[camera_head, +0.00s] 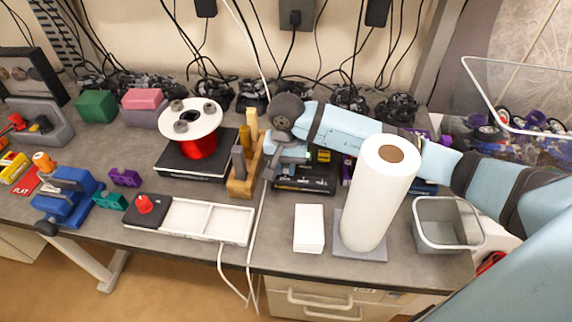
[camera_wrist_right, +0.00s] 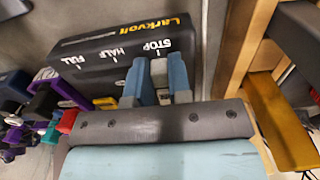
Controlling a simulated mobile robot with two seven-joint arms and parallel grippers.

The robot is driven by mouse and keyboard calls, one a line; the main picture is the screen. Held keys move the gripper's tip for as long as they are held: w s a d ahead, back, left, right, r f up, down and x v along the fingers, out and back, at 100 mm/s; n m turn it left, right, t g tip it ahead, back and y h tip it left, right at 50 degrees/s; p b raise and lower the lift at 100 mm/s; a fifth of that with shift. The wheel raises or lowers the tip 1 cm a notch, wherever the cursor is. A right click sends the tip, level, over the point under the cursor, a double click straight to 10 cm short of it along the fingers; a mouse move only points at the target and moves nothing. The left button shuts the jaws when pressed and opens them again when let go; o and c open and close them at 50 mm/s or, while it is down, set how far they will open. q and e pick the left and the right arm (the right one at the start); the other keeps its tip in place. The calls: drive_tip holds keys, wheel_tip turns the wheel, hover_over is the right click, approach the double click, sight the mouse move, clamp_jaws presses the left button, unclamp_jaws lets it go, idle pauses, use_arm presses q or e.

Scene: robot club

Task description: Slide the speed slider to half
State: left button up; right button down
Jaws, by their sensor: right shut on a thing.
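The speed controller (camera_wrist_right: 115,42) is a black box marked Larkvolt, with STOP, HALF and FULL labels in the right wrist view. It also shows on the bench in the head view (camera_head: 300,184), partly covered by my right arm. My right gripper (camera_wrist_right: 160,82) has its two blue fingers over the front of the box, near the STOP label and to the right of the HALF label. It is shut on the slider knob, which the fingers mostly hide. In the head view my right gripper (camera_head: 286,158) is low at the box's left end. My left gripper is not in view.
A wooden holder (camera_head: 240,185) with upright tools stands close left of my gripper. A white paper roll (camera_head: 375,200) stands in front of my right forearm. A red spool (camera_head: 198,145) is further left, a grey bin (camera_head: 447,210) at right. Cables hang behind.

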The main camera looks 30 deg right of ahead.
sight(304, 175)
drive_tip(key=shift+s+d+b, duration=0.35)
drive_tip(key=shift+s+d, duration=0.35)
drive_tip(key=shift+d, duration=0.25)
drive_tip(key=shift+s+d+b, duration=0.3)
drive_tip(key=shift+s+d, duration=0.35)
drive_tip(key=shift+d, duration=0.25)
drive_tip(key=c, duration=1)
unclamp_jaws()
drive_tip(key=shift+c, duration=0.2)
wheel_tip(304, 175, up, 14)
drive_tip(key=shift+b, duration=0.4)
